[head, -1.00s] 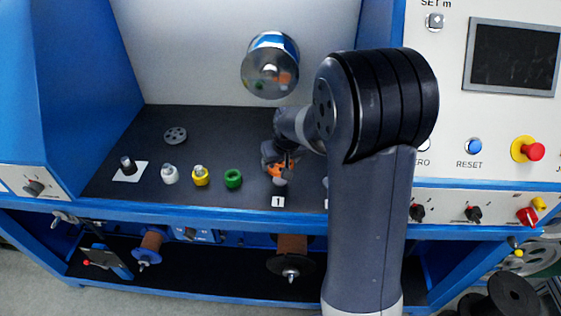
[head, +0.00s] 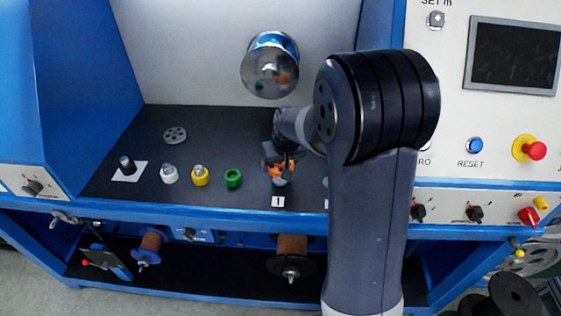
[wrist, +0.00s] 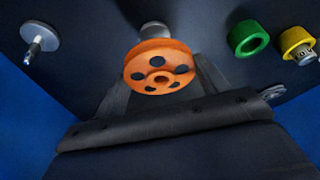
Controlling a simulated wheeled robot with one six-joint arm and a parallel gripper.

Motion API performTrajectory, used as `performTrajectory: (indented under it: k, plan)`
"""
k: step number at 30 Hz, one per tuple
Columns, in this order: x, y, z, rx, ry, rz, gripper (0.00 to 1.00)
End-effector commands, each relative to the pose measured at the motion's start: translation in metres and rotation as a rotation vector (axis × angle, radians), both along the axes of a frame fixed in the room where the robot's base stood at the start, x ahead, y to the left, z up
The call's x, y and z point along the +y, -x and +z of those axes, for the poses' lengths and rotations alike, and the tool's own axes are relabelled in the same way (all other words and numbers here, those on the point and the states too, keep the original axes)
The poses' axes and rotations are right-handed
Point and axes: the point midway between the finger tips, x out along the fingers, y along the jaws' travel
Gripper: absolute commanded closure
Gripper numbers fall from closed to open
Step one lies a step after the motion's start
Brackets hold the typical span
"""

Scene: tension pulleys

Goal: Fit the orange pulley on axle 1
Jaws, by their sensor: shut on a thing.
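The orange pulley (head: 283,171), a wheel with several dark holes around its hub, is in my gripper (head: 279,160). In the wrist view the pulley (wrist: 158,67) sits between my dark finger parts, with its holed face toward the camera. A grey round axle base (head: 280,182) shows just below the pulley, behind the label 1 (head: 278,202). The wrist view shows this base (wrist: 154,30) partly hidden behind the pulley; its shaft is hidden there. I cannot tell whether pulley and axle touch.
Left of label 1 stand a green ring (head: 233,178), a yellow pulley (head: 200,176) and a grey-white one (head: 169,174). A grey holed disc (head: 175,135) lies farther back. Another axle (wrist: 40,37) shows in the wrist view. A shiny drum (head: 270,70) hangs above.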

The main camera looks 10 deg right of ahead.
Motion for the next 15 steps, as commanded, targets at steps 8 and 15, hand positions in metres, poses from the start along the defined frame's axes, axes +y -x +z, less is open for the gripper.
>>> performTrajectory:
  k: [8,15]
  plan:
    - [0.000,0.000,-0.012,0.000,0.000,0.000,0.57]
    - [0.000,0.000,-0.020,0.000,0.000,0.000,0.57]
